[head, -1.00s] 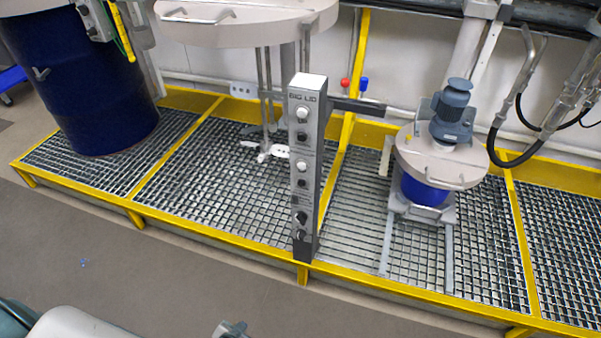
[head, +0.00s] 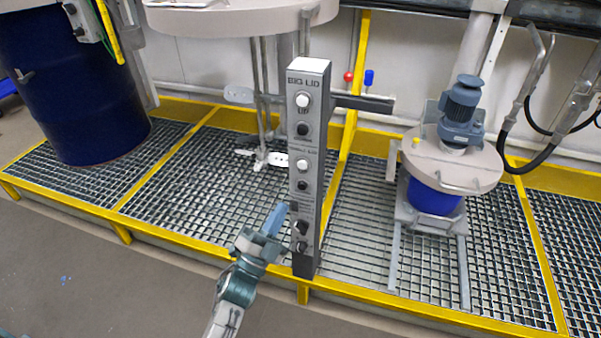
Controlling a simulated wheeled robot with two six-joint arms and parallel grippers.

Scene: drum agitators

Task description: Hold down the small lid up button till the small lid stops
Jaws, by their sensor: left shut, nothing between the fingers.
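The grey control post (head: 309,130) stands upright in the middle of the head view, with "BIG LID" at its top. Below the big lid buttons is a second label, too small to read surely, with a white button (head: 302,165) under it, apparently the small lid up button. A dark button (head: 302,187) sits below that. The small lid (head: 470,172) is beige, carries a blue motor, and rests on or just above a small blue drum (head: 434,199) at right. My left gripper (head: 277,214) is shut and empty, left of the post and below the white button. My right gripper is not seen.
Lower on the post are dark knobs (head: 302,228). The big beige lid (head: 235,19) with its stirrer hangs behind the post. A large blue drum (head: 75,95) stands at left. A yellow-framed grating (head: 190,185) covers the floor; open grey floor lies in front.

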